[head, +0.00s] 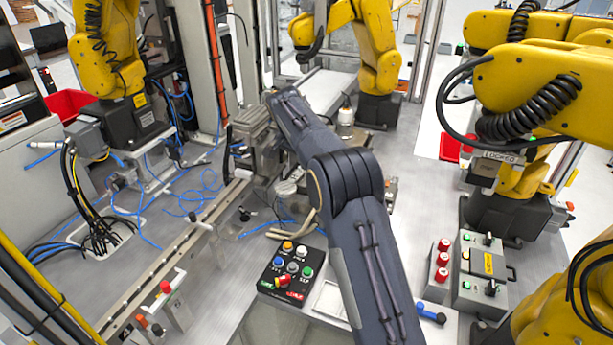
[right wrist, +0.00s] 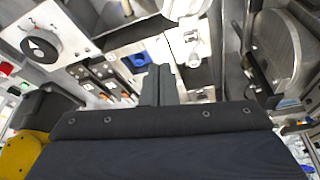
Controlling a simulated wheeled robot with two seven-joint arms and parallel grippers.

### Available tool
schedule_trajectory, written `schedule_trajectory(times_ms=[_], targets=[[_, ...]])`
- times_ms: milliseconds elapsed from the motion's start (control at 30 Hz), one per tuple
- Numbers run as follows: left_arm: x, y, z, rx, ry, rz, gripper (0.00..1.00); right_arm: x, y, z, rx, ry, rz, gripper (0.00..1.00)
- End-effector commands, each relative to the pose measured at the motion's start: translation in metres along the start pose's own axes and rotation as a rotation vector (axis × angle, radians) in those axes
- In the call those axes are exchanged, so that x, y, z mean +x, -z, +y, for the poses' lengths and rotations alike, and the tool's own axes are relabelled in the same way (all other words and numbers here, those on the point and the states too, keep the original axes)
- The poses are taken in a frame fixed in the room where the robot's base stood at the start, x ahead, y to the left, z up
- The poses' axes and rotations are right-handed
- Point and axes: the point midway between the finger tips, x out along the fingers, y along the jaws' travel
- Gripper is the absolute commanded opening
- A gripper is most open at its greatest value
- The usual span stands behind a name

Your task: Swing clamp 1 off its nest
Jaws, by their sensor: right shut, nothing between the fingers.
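My right arm crosses the middle of the head view, and its hand end hides what lies directly beyond it. In the right wrist view my right gripper (right wrist: 159,84) has its two dark fingers together with nothing between them. Past the fingertips is a pale metal fixture (right wrist: 193,45) with a small blue part (right wrist: 139,60) to its left. The fingers look apart from both, though depth is hard to judge. I cannot tell which part is clamp 1 or its nest. In the head view a red-tipped handle (head: 165,287) stands on the rail at lower left. My left gripper is out of view.
A button box (head: 291,272) stands beside my right arm. A grey control box (head: 482,275) and red-capped cylinders (head: 442,262) are at right. Yellow robot arms (head: 375,50) stand around the bench. Blue hoses (head: 180,205) lie at left. In the wrist view a round metal disc (right wrist: 277,48) is at right.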

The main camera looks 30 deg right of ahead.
Motion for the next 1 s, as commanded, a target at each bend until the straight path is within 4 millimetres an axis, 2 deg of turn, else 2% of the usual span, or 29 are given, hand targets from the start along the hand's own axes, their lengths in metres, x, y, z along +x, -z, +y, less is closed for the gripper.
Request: schedule_trajectory(times_ms=[100,300,1000], targets=[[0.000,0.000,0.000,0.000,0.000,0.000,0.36,-0.024,0.002,-0.006,0.000,0.004,0.003,0.00],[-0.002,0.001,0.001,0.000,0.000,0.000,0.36,-0.043,0.003,-0.009,0.001,0.000,0.001,0.00],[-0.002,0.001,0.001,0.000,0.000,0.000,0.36,-0.047,0.003,-0.009,0.001,-0.001,0.001,0.00]])
